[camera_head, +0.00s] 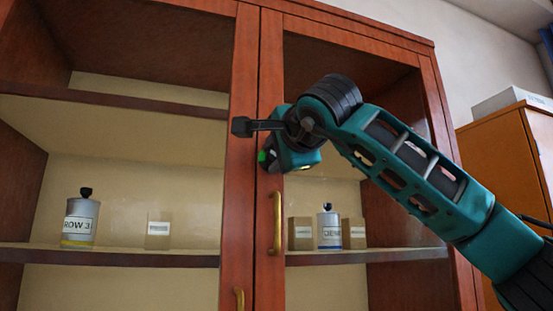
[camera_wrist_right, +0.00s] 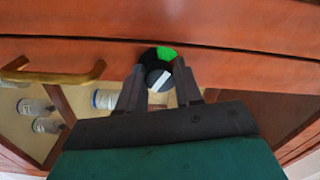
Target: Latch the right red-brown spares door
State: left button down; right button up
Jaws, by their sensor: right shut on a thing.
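The right red-brown door (camera_head: 269,80) has a glass pane and a brass handle (camera_head: 276,222). It looks closed beside the left door (camera_head: 241,80). A round black latch knob with a green patch (camera_head: 262,156) sits above the handle, mostly hidden by my gripper. In the wrist view the knob (camera_wrist_right: 160,78) shows a green sector and a pale stripe. My right gripper (camera_head: 268,159) is at the knob, its two dark fingers shut on it from both sides; they also show in the wrist view (camera_wrist_right: 159,88). My left gripper is out of view.
Behind the glass, a labelled can (camera_head: 80,222) and a small box (camera_head: 158,230) stand on the left shelf. Another can (camera_head: 329,230) stands between two boxes on the right. The left door has its own brass handle (camera_head: 239,298). An orange-brown cabinet (camera_head: 500,150) stands at right.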

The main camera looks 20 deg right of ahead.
jog(key=m+b, duration=0.1)
jog(key=m, duration=0.2)
jog(key=shift+f+m, duration=0.1)
jog(key=shift+m, duration=0.3)
jog(key=m, duration=0.2)
jog(key=shift+m+b, duration=0.3)
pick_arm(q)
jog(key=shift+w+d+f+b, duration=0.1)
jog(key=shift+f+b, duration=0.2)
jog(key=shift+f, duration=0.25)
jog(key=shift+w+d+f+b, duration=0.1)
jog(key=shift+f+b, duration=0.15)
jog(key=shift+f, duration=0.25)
pick_arm(e)
jog(key=m, duration=0.5)
jog(key=shift+m, duration=0.3)
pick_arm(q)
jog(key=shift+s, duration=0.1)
pick_arm(e)
jog(key=o, duration=1)
jog(key=shift+o, duration=0.2)
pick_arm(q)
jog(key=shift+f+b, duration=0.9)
pick_arm(e)
jog(key=s, duration=1.3)
jog(key=shift+d, duration=0.25)
